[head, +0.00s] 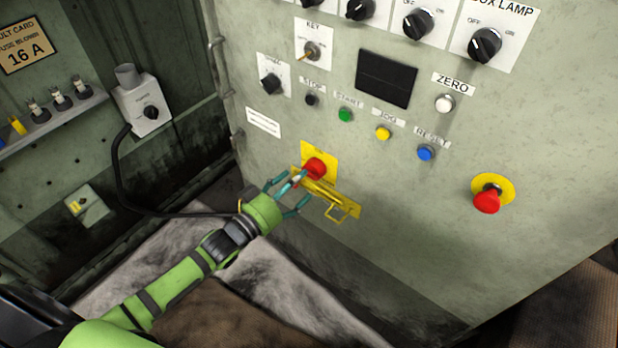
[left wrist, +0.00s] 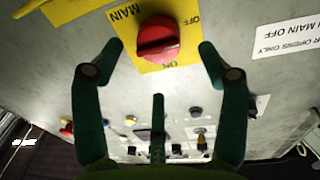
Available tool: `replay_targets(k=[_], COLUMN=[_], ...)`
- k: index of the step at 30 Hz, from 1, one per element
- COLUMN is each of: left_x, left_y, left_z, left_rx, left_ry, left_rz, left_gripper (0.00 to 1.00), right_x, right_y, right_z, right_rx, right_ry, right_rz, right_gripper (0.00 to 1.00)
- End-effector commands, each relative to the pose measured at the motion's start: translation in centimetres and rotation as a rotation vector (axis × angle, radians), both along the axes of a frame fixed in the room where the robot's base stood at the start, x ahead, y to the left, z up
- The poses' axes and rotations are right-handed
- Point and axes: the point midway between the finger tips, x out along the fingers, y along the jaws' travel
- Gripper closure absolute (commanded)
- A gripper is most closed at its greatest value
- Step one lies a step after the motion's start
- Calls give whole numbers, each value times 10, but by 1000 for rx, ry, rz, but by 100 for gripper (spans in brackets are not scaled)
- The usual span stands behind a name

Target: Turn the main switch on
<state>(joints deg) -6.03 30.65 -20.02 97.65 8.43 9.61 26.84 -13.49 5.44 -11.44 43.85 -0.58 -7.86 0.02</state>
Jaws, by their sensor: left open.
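The main switch is a red rotary knob (head: 315,168) on a yellow plate (head: 326,153), low on the grey-green cabinet front. In the left wrist view the red knob (left wrist: 158,40) shows close up, with OFF, ON and MAIN printed on its yellow plate (left wrist: 185,12). My left gripper (head: 289,192) is open, with its teal fingers in front of and around the knob's area. In the left wrist view the fingers (left wrist: 162,50) stand spread to both sides of the knob, apart from it. My right gripper is in neither view.
A yellow hasp (head: 338,200) sits just below the knob. A red emergency button (head: 487,201) is at the right. Buttons, including a green one (head: 345,115) and a blue one (head: 426,152), lie above. A black cable (head: 122,180) hangs from a grey box (head: 143,105) at left.

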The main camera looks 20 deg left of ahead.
Motion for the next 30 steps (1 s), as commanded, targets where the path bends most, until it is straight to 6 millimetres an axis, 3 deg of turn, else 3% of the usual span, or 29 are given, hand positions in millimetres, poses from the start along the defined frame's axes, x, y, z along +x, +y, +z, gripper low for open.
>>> replay_targets(k=[3,9,19,20,21,24,30], left_x=[19,38,42,42,42,42,42], left_y=[-8,-17,-19,-19,-19,-19,-19], left_z=[0,-1,-1,-1,-1,-1,0], left_rx=[-1,1,2,2,2,2,3], left_ry=[-2,1,3,3,3,3,0], left_rz=[1,2,2,2,2,2,2], left_gripper=[25,25,25,33,49,82,82], right_x=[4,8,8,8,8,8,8], right_y=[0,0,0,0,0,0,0], right_z=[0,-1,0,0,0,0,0], right_rx=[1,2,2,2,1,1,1], right_ry=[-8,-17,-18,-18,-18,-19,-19], right_rz=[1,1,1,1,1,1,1], right_gripper=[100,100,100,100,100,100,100])
